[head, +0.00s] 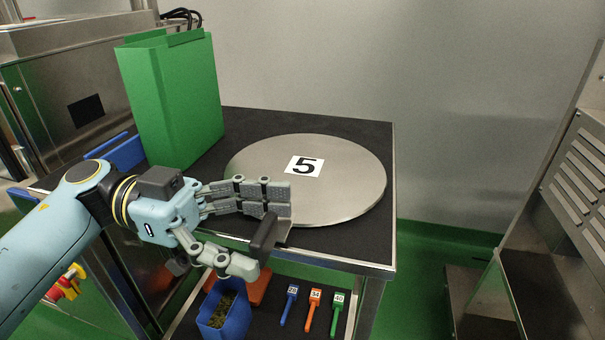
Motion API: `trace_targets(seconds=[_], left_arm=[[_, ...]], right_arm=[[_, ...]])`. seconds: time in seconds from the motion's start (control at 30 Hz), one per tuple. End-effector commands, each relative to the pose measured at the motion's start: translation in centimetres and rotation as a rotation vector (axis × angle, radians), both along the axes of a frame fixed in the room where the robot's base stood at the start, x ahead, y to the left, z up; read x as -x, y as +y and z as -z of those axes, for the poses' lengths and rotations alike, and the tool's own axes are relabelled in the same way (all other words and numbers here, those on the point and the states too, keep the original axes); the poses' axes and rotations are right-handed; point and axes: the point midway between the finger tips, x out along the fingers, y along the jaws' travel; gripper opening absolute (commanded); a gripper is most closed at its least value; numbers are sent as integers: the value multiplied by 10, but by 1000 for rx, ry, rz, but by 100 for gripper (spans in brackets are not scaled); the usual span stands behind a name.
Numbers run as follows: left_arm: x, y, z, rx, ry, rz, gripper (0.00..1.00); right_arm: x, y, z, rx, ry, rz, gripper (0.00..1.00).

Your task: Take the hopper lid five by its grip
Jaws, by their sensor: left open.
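The hopper lid five (340,190) is a round, flat metal disc lying on a black-topped table. It has a white label with a black 5. A dark bar, its grip (264,238), stands out at the lid's front left edge on a small metal bracket. My left gripper (268,236) comes in from the left and is open. Its upper fingers reach over the lid's left edge, and its lower finger is on the near side of the grip. The grip lies between them; whether any finger touches it, I cannot tell. My right gripper is not in view.
A tall green container (175,105) stands behind on the table (365,130). On a lower shelf are a blue bin (225,312) of dark green contents and blue (288,305), orange (313,312) and green (338,315) tagged tools. Metal machines flank the table; green floor shows at right.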

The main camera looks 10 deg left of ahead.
Motion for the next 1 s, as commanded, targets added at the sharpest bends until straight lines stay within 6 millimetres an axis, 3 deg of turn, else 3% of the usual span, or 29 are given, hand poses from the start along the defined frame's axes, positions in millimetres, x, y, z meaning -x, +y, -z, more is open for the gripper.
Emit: trace_targets(seconds=[0.1, 0.33, 0.9, 1.0], left_arm=[[0, -9, 0, 0, 0, 0, 79], [0, -10, 0, -1, 0, 0, 78], [0, -9, 0, -1, 0, 0, 4], [0, -9, -1, 1, -3, 0, 4]], right_arm=[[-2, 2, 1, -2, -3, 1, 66], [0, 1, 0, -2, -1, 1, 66], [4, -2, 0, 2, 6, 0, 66], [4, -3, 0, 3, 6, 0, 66]])
